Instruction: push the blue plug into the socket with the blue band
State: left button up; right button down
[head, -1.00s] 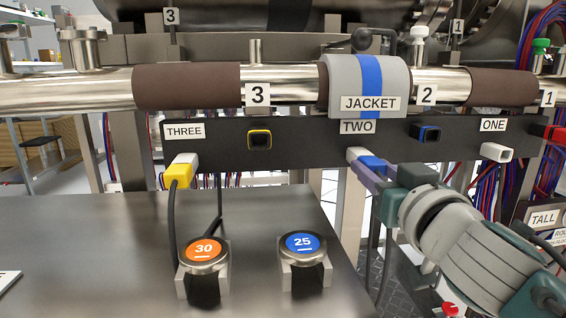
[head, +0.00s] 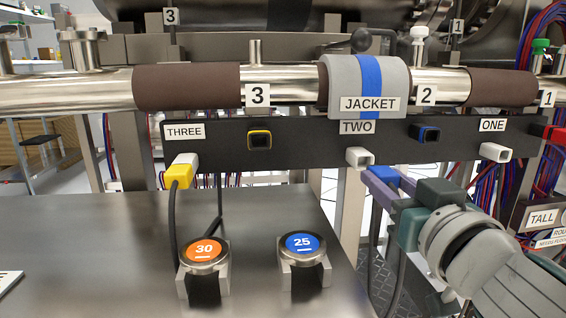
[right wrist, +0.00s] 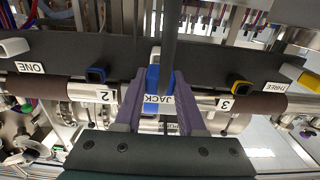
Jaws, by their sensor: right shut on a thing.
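The blue plug (head: 384,178) is held between the purple fingers of my right gripper (head: 378,184), which is shut on it. The plug is just off the white holder (head: 360,157) under the label TWO, a little to its right and below. A dark cable hangs from the plug. The socket with the blue band (head: 427,133) is empty on the dark rail, above and right of the plug. In the right wrist view the plug (right wrist: 153,78) sits between the fingers, and the blue-banded socket (right wrist: 97,75) is to its left. My left gripper is not in view.
A yellow-banded socket (head: 260,140) is empty on the rail (head: 310,145). A yellow plug (head: 179,175) sits in the holder under THREE. The holder under ONE (head: 495,152) is empty. Pipes with a grey jacket (head: 337,80) run above. Two round dials stand on the table.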

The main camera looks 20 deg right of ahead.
jog(key=shift+v, duration=1)
jog(key=shift+d, duration=0.1)
jog(key=shift+s+d+r+p, duration=0.15)
jog(key=shift+d+r+p, duration=0.15)
jog(key=shift+p, duration=0.1)
jog(key=s+d+r+p, duration=0.2)
jog(key=d+p, duration=0.1)
jog(key=d, duration=0.2)
jog(key=s+d+r+p, duration=0.2)
jog(key=d, duration=0.3)
jog(key=x, duration=0.5)
jog(key=shift+f+b, duration=0.3)
jog(key=shift+w+p, duration=0.3)
jog(key=shift+w, duration=0.15)
jog(key=shift+x, duration=0.95)
dwell(1.0)
